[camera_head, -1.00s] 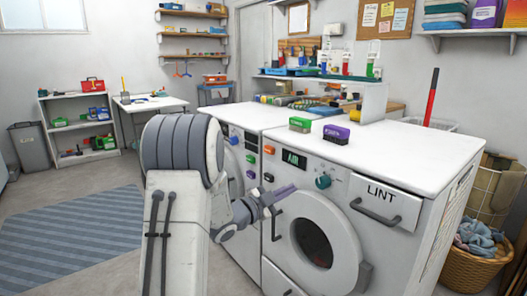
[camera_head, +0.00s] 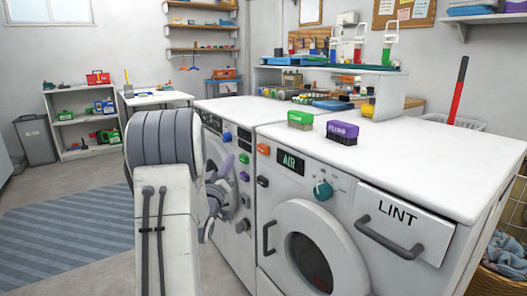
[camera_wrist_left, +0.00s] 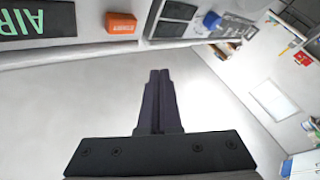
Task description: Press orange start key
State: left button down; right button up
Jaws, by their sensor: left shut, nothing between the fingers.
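The orange start key (camera_head: 263,149) is on the front panel of the right machine, left of the dark AIR display (camera_head: 291,163). It also shows in the left wrist view (camera_wrist_left: 121,23), near the top, beside the green AIR lettering. My left gripper (camera_head: 224,166) is shut and empty, pointing up in front of the left machine's panel, to the left of the orange key in the head view. In the left wrist view its closed fingers (camera_wrist_left: 160,72) lie below and right of the key, apart from it. The gripper is partly hidden by my arm. My right gripper is not in view.
A dark key (camera_head: 262,181) sits below the orange one, and a teal knob (camera_head: 322,190) is to the right. The LINT drawer (camera_head: 402,220) and round door (camera_head: 312,258) have protruding handles. Green (camera_head: 300,120) and purple (camera_head: 342,132) brushes stand on the machine top.

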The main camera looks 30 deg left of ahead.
pick_arm(q)
send_near(259, 149)
jog(key=shift+w+a+r+p, duration=0.1)
jog(key=shift+w+a+r, duration=0.25)
jog(key=shift+w+a, duration=0.25)
jog(key=shift+w+a+r+p, duration=0.15)
jog(key=shift+w+a+r, duration=0.25)
jog(key=shift+w, duration=0.4)
jog(key=shift+w+a+r+p, duration=0.1)
jog(key=shift+w+a+r, duration=0.2)
jog(key=shift+w+a, duration=0.35)
jog(key=shift+w+d, duration=0.1)
dwell(0.6)
jog(key=shift+w+d, duration=0.1)
jog(key=shift+w, duration=0.3)
jog(key=shift+w+d+b, duration=0.3)
jog(key=shift+w+d, duration=0.05)
jog(key=shift+w, duration=0.4)
dwell(0.9)
jog(key=shift+s, duration=0.1)
jog(key=shift+s+a+b, duration=0.2)
jog(key=shift+s, duration=0.35)
jog(key=shift+s+a+b, duration=0.15)
jog(key=shift+s+a, duration=0.1)
jog(key=shift+s, duration=0.25)
